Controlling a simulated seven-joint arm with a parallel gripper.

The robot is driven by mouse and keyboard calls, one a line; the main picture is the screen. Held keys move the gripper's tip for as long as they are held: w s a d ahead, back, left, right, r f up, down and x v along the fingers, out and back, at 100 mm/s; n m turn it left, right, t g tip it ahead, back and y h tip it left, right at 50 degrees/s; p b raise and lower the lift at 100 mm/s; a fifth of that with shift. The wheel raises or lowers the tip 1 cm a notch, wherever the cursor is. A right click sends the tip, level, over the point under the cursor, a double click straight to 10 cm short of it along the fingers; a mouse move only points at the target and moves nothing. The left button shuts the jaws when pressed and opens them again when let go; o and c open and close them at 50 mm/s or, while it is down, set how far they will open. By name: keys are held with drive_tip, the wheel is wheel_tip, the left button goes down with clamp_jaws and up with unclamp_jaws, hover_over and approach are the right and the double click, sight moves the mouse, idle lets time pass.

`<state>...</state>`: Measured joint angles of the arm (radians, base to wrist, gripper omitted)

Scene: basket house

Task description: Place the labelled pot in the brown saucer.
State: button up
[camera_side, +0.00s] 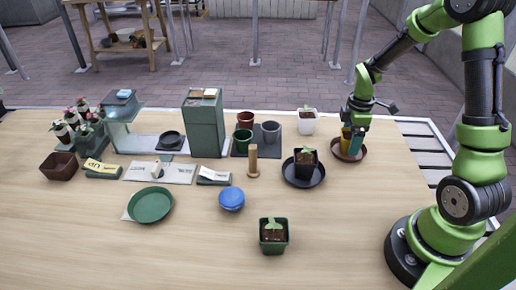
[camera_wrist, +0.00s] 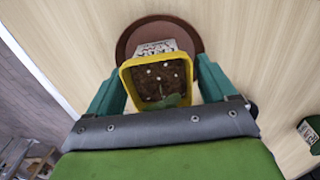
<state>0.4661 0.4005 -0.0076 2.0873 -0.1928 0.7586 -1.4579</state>
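My gripper (camera_side: 354,146) is at the right of the table, with its teal fingers on both sides of a yellow pot (camera_side: 346,138). In the wrist view, the yellow pot (camera_wrist: 128,90) holds dark soil with white specks and a green leaf. A printed white label (camera_wrist: 155,47) shows just beyond its rim. The fingers (camera_wrist: 162,82) appear to touch the pot's sides. The brown saucer (camera_side: 337,152) is directly beneath the pot; it also shows in the wrist view (camera_wrist: 127,42). I cannot tell whether the pot rests on it or hangs just above.
A dark saucer (camera_side: 291,176) with a black potted seedling (camera_side: 306,162) is close on the left. A white pot (camera_side: 307,121) stands behind it. A green potted plant (camera_side: 273,236), blue bowl (camera_side: 231,199) and green saucer (camera_side: 150,205) are nearer the front. The front right table is clear.

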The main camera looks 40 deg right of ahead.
drive_tip(key=shift+o, duration=0.7)
drive_tip(key=shift+r, duration=0.1)
wheel_tip(320, 180, up, 11)
drive_tip(key=s+a+r+m+t, duration=0.2)
drive_tip(key=a+r+m, duration=0.1)
drive_tip(key=a, duration=0.3)
drive_tip(key=s+a+r+m+t+y, duration=0.1)
drive_tip(key=s+a+r+m+t, duration=0.1)
drive_tip(key=a+m, duration=0.3)
drive_tip(key=s+a+r+m+t+y, duration=0.1)
drive_tip(key=s+a+r+m+t, duration=0.2)
drive_tip(key=a, duration=0.5)
wheel_tip(320, 180, up, 2)
drive_tip(key=shift+s+a+r+m, duration=0.1)
drive_tip(key=shift+s+a+m, duration=0.2)
drive_tip(key=shift+s+m, duration=0.55)
